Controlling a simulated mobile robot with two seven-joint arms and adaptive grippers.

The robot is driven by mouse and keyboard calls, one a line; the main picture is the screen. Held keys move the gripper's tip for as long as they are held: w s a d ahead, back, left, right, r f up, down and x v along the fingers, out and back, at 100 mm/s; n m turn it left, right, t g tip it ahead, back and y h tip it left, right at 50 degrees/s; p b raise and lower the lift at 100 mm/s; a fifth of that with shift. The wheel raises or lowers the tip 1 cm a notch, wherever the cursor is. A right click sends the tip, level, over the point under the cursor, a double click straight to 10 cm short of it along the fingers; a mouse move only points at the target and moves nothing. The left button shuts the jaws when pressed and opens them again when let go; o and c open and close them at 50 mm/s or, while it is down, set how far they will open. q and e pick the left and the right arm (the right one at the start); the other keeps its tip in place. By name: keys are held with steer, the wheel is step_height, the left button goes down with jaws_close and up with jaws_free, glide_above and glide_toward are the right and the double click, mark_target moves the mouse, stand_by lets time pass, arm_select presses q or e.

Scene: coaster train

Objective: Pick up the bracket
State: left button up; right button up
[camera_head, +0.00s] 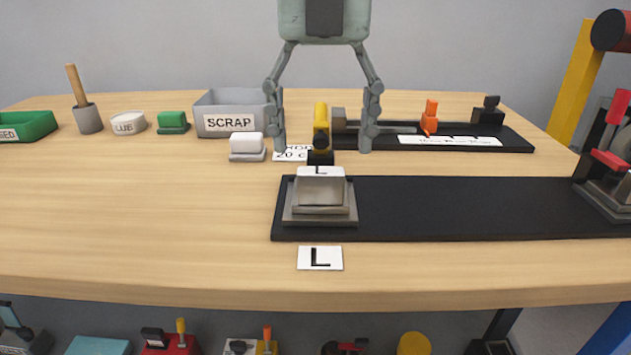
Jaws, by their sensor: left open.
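My left gripper (323,148) hangs in the upper middle with its two fingers spread wide, pointing down. A yellow and black upright piece (321,125) shows between the fingers; I cannot tell whether the gripper is above it or in front of it. No piece is labelled as the bracket, and I cannot tell for certain which one it is. A grey stepped block (320,213) marked L sits on the left end of a black base plate (450,208), nearer than the fingers. My right gripper is not in view.
A grey SCRAP bin (230,122) stands left of the fingers, a white-topped block (246,146) before it. Behind right is a black rail (500,138) with an orange piece (430,117). A red-handled clamp (610,160) stands far right. The table's left front is clear.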

mark_target(321, 175)
arm_select(q)
step_height(321, 175, down, 6)
steer(key=shift+a+r+p, duration=0.1)
steer(key=shift+p, duration=0.2)
jaws_close()
stand_by(0.4)
